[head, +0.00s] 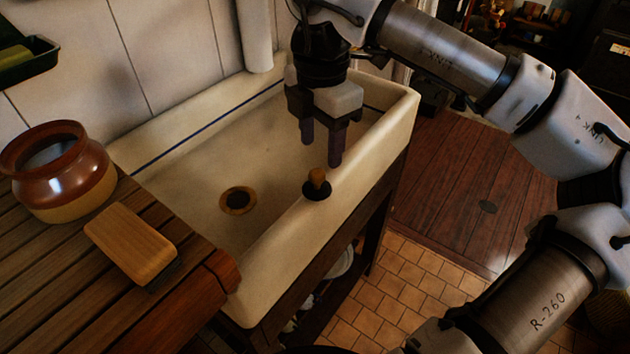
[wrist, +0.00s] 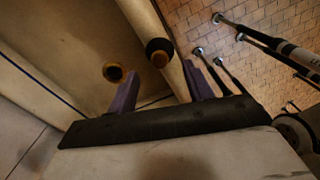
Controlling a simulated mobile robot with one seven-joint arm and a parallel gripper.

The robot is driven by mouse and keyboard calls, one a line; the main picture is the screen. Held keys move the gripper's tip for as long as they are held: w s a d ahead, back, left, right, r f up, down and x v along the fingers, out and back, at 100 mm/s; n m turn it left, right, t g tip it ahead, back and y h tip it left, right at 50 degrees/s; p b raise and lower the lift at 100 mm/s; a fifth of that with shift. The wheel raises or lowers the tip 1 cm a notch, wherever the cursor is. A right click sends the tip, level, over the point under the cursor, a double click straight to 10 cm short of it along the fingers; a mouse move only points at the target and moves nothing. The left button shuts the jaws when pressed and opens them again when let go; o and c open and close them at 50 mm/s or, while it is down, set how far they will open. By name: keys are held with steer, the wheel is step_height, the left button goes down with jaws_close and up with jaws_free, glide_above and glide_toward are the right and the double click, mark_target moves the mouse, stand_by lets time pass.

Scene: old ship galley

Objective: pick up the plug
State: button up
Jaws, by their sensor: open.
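The plug (head: 317,185) has a dark round base and an orange-brown knob. It sits on the front rim of the pale sink (head: 255,245), knob up. It also shows in the wrist view (wrist: 158,54), just beyond the fingertips and between their lines. My gripper (head: 321,150) points down with its two purple-grey fingers apart and nothing between them. In the head view it hangs above and slightly beyond the plug, not touching it. The fingers also show in the wrist view (wrist: 162,76).
The sink's drain hole (head: 238,201) is left of the plug. A wooden counter (head: 75,262) at the left holds a brown pot (head: 62,185) and a wooden block with a dark underside (head: 130,245). A green tray (head: 30,62) is on the wall. Tiled floor (head: 395,280) lies right of the sink.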

mark_target(316, 173)
step_height(316, 173, down, 2)
steer(key=shift+f, duration=0.1)
steer(key=f, duration=0.1)
steer(key=f+p, duration=0.2)
steer(key=f, duration=0.1)
steer(key=shift+s+a+f, duration=0.1)
steer(key=shift+s+a, duration=0.1)
steer(key=shift+a, duration=0.15)
steer(key=shift+f, duration=0.65)
jaws_close()
